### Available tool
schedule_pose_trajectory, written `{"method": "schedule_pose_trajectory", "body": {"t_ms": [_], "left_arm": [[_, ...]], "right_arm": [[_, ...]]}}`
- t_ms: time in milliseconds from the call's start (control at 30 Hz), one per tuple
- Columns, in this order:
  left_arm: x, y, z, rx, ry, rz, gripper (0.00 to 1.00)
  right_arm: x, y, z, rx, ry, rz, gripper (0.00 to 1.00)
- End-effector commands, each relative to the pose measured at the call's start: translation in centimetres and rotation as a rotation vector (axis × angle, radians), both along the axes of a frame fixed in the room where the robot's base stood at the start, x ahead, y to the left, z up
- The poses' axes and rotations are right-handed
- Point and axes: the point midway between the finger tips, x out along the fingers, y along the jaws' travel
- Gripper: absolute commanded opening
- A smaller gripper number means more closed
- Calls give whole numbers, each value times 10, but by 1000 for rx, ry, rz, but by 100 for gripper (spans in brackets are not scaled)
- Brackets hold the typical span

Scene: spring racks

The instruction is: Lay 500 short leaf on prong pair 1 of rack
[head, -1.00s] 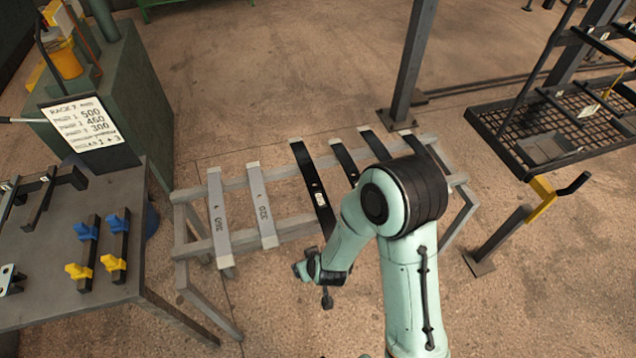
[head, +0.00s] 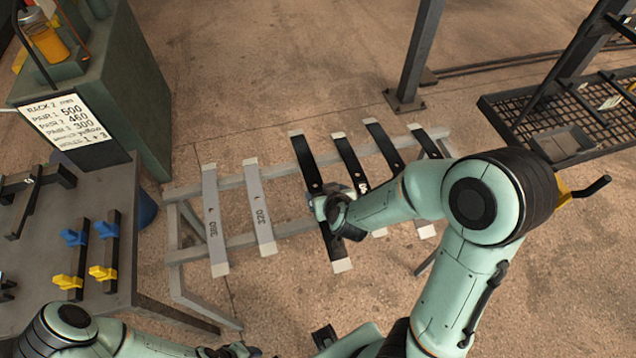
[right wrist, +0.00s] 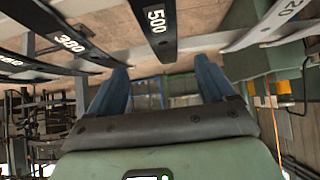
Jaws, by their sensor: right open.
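The black 500 leaf (head: 307,165) lies across the grey stand (head: 232,180), its pale near end jutting past the front rail. In the right wrist view the leaf (right wrist: 155,22) shows its white 500 mark, ahead of and between the fingertips. My right gripper (head: 330,210) is over the leaf's near half in the head view. Its blue fingers (right wrist: 160,75) are apart with nothing gripped. My left arm shows at the bottom left; its fingertips cannot be made out. A dark rack with a mesh shelf (head: 520,112) stands at right; its prong pairs cannot be told apart.
Two grey leaves, marked 360 (head: 213,215) and 320 (head: 259,205), lie left of the 500 leaf. Several black leaves lie to its right. A bench (head: 105,290) with blue and yellow clamps stands left. A card (head: 68,120) lists 500, 460 and 300. A post (head: 418,60) rises behind.

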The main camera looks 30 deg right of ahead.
Motion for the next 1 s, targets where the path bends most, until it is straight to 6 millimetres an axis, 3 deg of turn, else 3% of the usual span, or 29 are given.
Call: {"method": "schedule_pose_trajectory", "body": {"t_ms": [300,533,800,1000], "left_arm": [[-12,0,-21,1,14,1,43],[-14,0,-24,0,15,0,43],[-17,0,-32,0,19,0,43],[-18,0,-33,0,20,1,43]], "right_arm": [[38,-9,-45,0,5,1,83],[50,-11,-54,1,3,0,83],[77,-14,-81,1,5,0,83],[85,-15,-86,2,2,1,83]]}}
